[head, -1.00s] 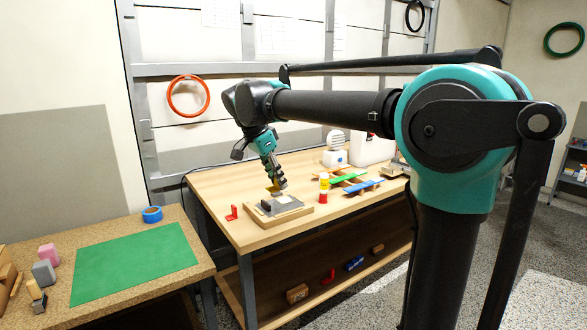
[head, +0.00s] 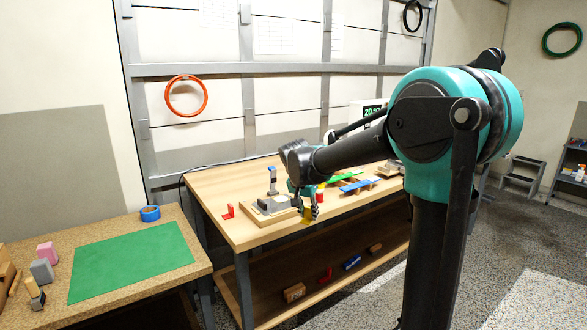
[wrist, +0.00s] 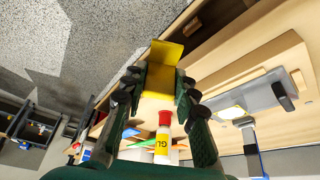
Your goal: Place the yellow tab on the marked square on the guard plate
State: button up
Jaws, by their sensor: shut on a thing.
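The yellow tab (wrist: 163,75), a bent piece, is gripped between the fingers of my gripper (wrist: 160,82) in the wrist view. In the head view the yellow tab (head: 307,215) shows low at my gripper (head: 309,208), just right of the wooden board. The grey guard plate (wrist: 262,92) lies on that board, right of the tab in the wrist view and apart from it. The plate also shows in the head view (head: 268,206). A pale patch with yellow (wrist: 232,113) shows near the plate's edge; I cannot tell whether it is the marked square.
A blue-tipped upright handle (head: 272,180) stands at the plate. A red-capped glue bottle (wrist: 163,135) stands near my fingers. Green (head: 340,179) and blue (head: 361,185) pieces lie to the right. A red bracket (head: 228,211) stands left of the board.

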jog(key=w+d+f+n+y, duration=0.15)
jog(key=d+f+n, duration=0.45)
jog(key=d+f, duration=0.75)
jog(key=s+f, duration=0.3)
jog(key=f, duration=0.8)
jog(key=shift+d+f+y, duration=0.3)
jog(key=shift+f+y, duration=0.05)
jog(key=shift+f, duration=0.05)
jog(key=shift+s+a, duration=0.1)
